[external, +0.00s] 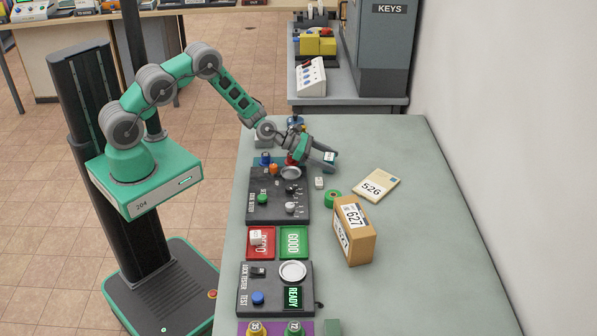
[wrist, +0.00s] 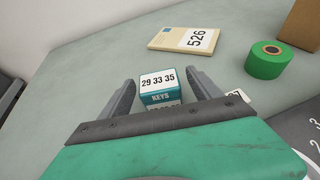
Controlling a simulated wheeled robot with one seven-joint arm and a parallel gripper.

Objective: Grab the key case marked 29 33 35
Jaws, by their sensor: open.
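An envelope marked 526 (external: 374,186), a green tape roll (external: 333,198) and a carton marked 627 (external: 354,232) lie to the right. A dark key-cutting panel (external: 263,211) and red and green trays (external: 293,243) line the left edge. The table's right side is clear.

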